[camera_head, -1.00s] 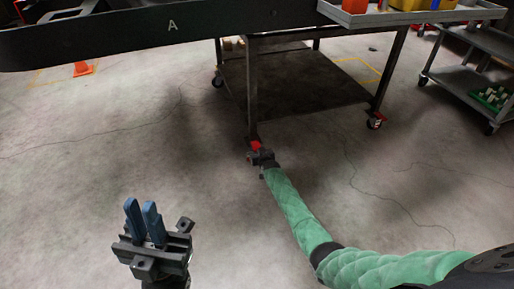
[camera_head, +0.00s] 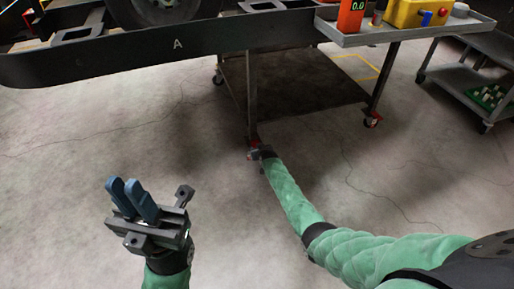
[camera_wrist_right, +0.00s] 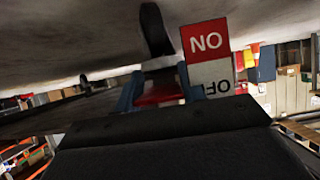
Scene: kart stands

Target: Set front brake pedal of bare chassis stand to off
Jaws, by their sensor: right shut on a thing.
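The bare chassis stand's front leg (camera_head: 251,100) ends in a caster with a red brake pedal (camera_head: 255,142). My right gripper (camera_head: 256,153) is down at that caster, small and partly hidden by its own wrist. In the right wrist view the red pedal (camera_wrist_right: 160,94) lies between the two blue fingers of my right gripper (camera_wrist_right: 160,90), which are shut on it. A sign beside it has a red ON half (camera_wrist_right: 206,38) and a white OFF half (camera_wrist_right: 211,76), both upside down. My left gripper (camera_head: 125,186) is raised and empty, its blue fingers slightly apart.
A dark chassis beam marked A (camera_head: 120,56) crosses the top. A grey tray (camera_head: 410,30) holds an orange meter (camera_head: 350,16) and a yellow box (camera_head: 412,13). Another red caster (camera_head: 372,120) stands at the stand's right leg. A cart (camera_head: 460,82) is far right. The floor is clear.

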